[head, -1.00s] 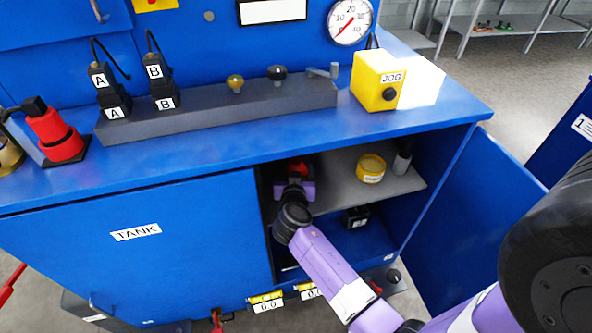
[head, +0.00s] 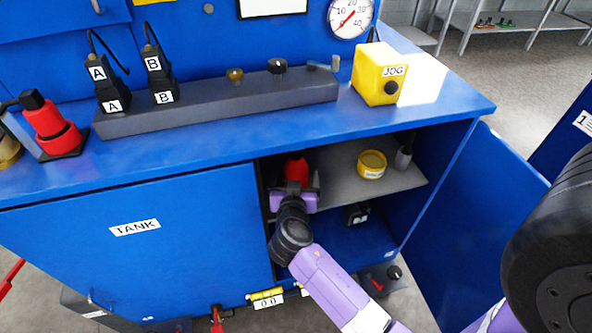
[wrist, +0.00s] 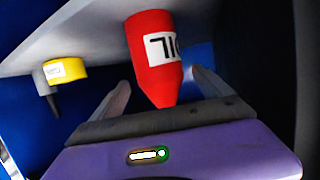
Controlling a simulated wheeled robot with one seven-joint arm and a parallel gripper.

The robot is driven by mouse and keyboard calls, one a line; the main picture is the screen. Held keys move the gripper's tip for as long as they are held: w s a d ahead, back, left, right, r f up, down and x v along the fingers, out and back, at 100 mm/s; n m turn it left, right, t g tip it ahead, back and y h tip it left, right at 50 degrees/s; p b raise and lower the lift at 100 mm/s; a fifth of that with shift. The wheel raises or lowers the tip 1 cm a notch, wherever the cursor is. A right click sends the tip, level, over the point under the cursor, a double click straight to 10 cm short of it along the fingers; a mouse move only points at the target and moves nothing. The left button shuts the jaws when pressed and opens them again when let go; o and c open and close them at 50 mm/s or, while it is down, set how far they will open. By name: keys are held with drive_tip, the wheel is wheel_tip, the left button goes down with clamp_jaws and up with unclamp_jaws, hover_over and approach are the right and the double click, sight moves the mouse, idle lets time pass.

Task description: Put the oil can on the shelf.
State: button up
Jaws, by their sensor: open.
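The red oil can (head: 296,170) is on the grey shelf (head: 335,180) inside the open cabinet, toward its left side. The wrist view looks turned over: the oil can (wrist: 152,50), with a white label, has its broad end against the pale shelf (wrist: 80,35) and its narrow tip toward my gripper. My gripper (wrist: 158,80) is open, with one finger on each side of the can and gaps between. In the head view my gripper (head: 296,190) is just in front of the can and hides its lower part.
A yellow tin (head: 372,165) and a dark-topped grey item (head: 404,155) stand to the right on the shelf. A black box (head: 356,214) is in the compartment below. The open blue door (head: 480,230) is at right, the closed TANK panel (head: 135,245) at left.

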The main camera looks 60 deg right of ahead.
drive_tip(key=shift+v, duration=2.55)
